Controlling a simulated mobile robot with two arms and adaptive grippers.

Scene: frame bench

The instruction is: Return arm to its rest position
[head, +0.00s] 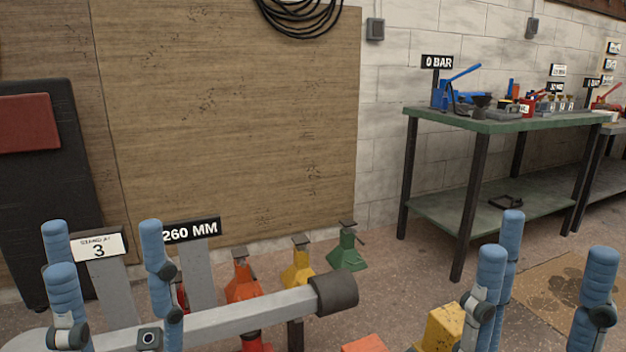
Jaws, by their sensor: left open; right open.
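My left gripper (104,246) is at the lower left, its blue fingers pointing up and spread apart. It is open, and I see nothing held between the fingers. Its fingers overlap the signs and a grey beam in the picture; I cannot tell whether they touch them. My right gripper (550,250) is at the lower right, also with blue fingers up and spread apart. It is open and looks empty, with floor behind it. The palms and most of both arms are below the picture's edge.
A grey beam (240,318) with a dark end cap crosses the lower left. Orange (243,283), yellow (298,265) and green (347,252) stands are on the floor by the wall. A yellow block (441,325) is left of my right gripper. A green-topped bench (490,124) holds tools.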

